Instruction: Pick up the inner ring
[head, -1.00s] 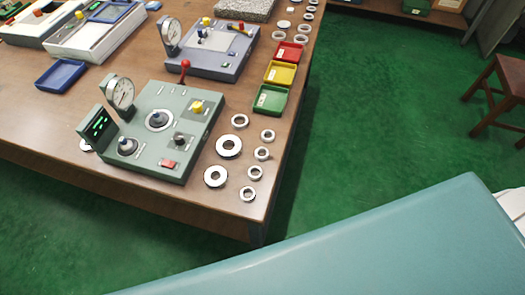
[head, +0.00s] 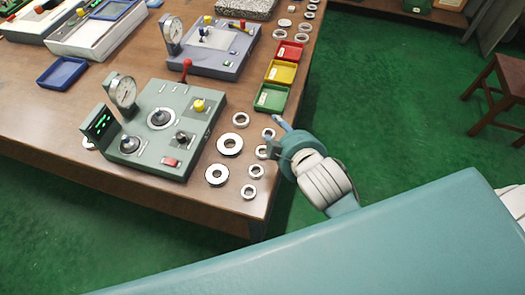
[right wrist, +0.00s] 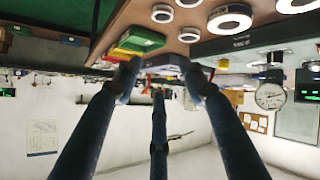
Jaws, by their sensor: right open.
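Several metal rings lie on the table beside the green-grey console. A column of small rings runs along the table's right edge, including a ring (head: 256,171) and a lower one (head: 249,192). Larger rings (head: 230,145) lie to their left; which ring is the inner ring I cannot tell. My right gripper (head: 275,138) is open at the table's right edge, by the upper small rings, and partly covers them. In the right wrist view its fingers are spread with nothing between them, and rings (right wrist: 190,35) show beyond. My left gripper is out of view.
The console (head: 150,130) with dial gauge stands left of the rings. Green (head: 271,97), yellow (head: 282,73) and red (head: 289,51) trays line the edge behind them. Open floor and a wooden stool (head: 500,95) are to the right.

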